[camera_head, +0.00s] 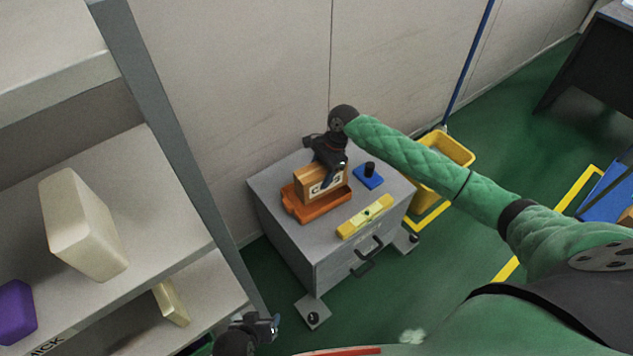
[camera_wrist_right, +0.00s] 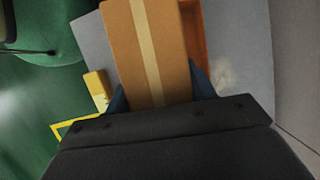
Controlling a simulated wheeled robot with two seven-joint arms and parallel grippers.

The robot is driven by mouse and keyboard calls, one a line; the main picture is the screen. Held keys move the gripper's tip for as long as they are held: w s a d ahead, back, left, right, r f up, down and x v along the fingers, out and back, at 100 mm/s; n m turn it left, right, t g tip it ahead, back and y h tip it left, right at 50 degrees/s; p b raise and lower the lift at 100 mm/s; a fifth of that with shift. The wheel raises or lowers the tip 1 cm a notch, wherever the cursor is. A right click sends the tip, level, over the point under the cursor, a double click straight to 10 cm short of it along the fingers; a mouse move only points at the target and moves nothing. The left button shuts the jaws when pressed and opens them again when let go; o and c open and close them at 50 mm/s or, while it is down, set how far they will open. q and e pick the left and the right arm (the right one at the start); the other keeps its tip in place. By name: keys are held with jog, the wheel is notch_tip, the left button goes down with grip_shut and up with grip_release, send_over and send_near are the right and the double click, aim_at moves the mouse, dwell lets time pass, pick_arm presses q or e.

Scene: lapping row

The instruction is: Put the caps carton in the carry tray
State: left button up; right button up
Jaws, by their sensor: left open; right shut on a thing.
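The caps carton (camera_head: 311,186) is an orange-brown box with a white label, partly hidden by my right gripper. The carry tray (camera_head: 325,208) is a shallow orange tray on the grey cabinet. My right gripper (camera_head: 329,173) is shut on the carton from above. The carton is over or inside the tray; I cannot tell whether it touches the tray floor. In the right wrist view the carton (camera_wrist_right: 155,50) with its pale tape strip sits between the fingers, with the tray (camera_wrist_right: 191,40) beside it. My left gripper (camera_head: 272,326) is open and empty by the shelf at the bottom.
The grey cabinet (camera_head: 290,248) also bears a yellow spirit level (camera_head: 365,216) and a blue block with a black knob (camera_head: 368,176). A yellow bin (camera_head: 447,148) stands behind it. Shelves at left hold a cream box (camera_head: 80,225) and a purple item (camera_head: 15,312).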

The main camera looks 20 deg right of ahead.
jog(key=shift+w+a+f, duration=0.4)
jog(key=shift+a+f, duration=0.15)
jog(key=shift+f, duration=1.85)
pick_arm(q)
jog(key=shift+r, duration=0.1)
pick_arm(e)
jog(key=shift+f, duration=0.1)
jog(key=o, duration=1.2)
pick_arm(q)
jog(key=shift+a+r, duration=0.1)
jog(key=shift+r, duration=0.4)
jog(key=shift+f, duration=0.1)
